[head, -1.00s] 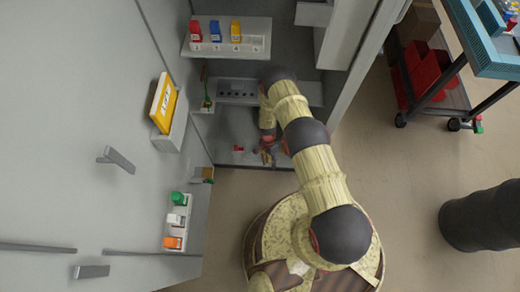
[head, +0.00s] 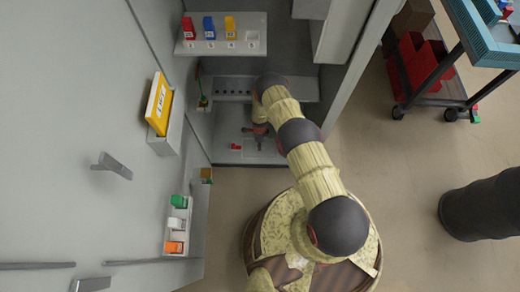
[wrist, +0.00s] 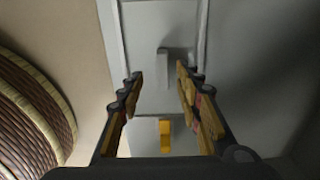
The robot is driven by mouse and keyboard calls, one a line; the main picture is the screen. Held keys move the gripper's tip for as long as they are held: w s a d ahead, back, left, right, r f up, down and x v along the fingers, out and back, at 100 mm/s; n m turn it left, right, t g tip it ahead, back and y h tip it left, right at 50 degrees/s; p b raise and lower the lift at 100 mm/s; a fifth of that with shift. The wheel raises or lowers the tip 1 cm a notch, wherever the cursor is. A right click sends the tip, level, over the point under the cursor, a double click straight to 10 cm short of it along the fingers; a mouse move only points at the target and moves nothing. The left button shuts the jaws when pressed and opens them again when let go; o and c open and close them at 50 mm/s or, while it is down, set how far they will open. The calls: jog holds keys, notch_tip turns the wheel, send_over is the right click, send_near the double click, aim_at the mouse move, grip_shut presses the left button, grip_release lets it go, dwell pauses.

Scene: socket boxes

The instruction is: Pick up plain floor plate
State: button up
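A grey panel with a raised grey tab (wrist: 163,68) shows in the wrist view; I take it for the plain floor plate. My gripper (wrist: 158,82) is open and empty, and the tab appears between and beyond its fingertips. In the head view my gripper (head: 260,143) is low in the cabinet, over the light grey floor surface (head: 275,156). My arm hides part of this area. I cannot tell how far the fingertips are from the tab.
A small red piece (head: 236,147) lies left of my gripper. A shelf (head: 255,46) with red, blue and yellow blocks is above. On the left, a door rack (head: 171,236) holds green, white and orange blocks. A yellow piece (wrist: 165,136) shows in the wrist view.

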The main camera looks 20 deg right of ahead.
aim_at(269, 148)
jog(key=f+b, duration=0.1)
jog(key=f, duration=0.1)
jog(key=f+b, duration=0.1)
jog(key=f, duration=0.1)
jog(key=shift+w+d+f, duration=0.15)
jog(key=shift+d+f, duration=0.05)
jog(key=shift+f, duration=0.15)
jog(key=shift+c, duration=0.2)
jog(key=c, duration=0.7)
grip_shut()
